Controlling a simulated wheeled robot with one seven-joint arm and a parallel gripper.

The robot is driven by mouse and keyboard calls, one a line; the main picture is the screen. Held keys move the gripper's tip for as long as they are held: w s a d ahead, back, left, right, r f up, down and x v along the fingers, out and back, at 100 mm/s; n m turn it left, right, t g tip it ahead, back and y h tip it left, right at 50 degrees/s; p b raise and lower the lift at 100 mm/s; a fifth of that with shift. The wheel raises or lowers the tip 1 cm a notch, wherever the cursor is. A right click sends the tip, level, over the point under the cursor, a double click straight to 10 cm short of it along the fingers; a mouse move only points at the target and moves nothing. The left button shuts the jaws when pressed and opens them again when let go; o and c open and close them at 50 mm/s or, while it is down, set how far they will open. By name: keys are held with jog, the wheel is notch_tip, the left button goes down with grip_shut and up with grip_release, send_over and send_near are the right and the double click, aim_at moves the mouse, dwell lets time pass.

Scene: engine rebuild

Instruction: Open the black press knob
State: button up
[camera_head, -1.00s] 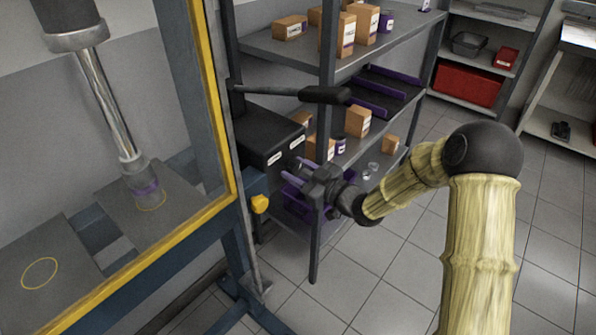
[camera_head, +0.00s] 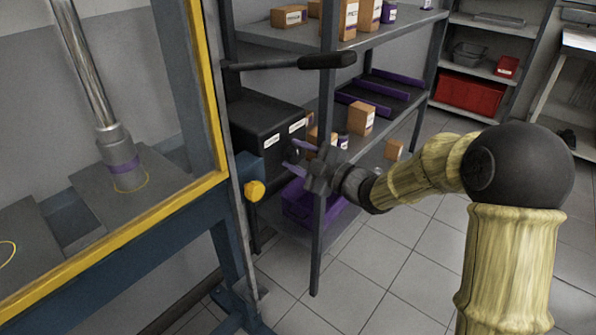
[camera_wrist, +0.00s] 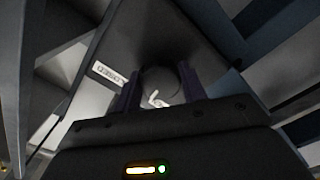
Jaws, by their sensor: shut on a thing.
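The black press knob (camera_wrist: 162,82) is a dark round piece with a white curved mark, in the middle of the wrist view. It sits on the front of the black box (camera_head: 268,122) beside the press frame. My gripper (camera_head: 290,154) is at the box's front face, reaching in from the right. Its two purple fingers stand on either side of the knob in the wrist view (camera_wrist: 160,90), shut on it. In the head view the fingers and my wrist mostly hide the knob.
A black lever (camera_head: 325,61) sticks out above the box. A yellow knob (camera_head: 255,190) is below it on the blue press frame (camera_head: 215,215). A shelf rack (camera_head: 327,110) with cardboard boxes stands close behind my gripper. The tiled floor (camera_head: 400,260) is open at the front right.

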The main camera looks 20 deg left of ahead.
jog(key=n+b, duration=0.2)
jog(key=b, duration=0.1)
jog(key=n+b, duration=0.1)
jog(key=shift+f+n+b, duration=0.25)
jog(key=shift+n+b, duration=0.1)
jog(key=shift+n, duration=0.05)
jog(key=shift+r+n+b, duration=0.15)
jog(key=shift+n+b, duration=0.35)
jog(key=o, duration=1)
jog(key=shift+r, duration=0.1)
jog(key=shift+c, duration=0.2)
jog(key=shift+d, duration=0.1)
jog(key=p+v, duration=0.2)
jog(key=v, duration=1.5)
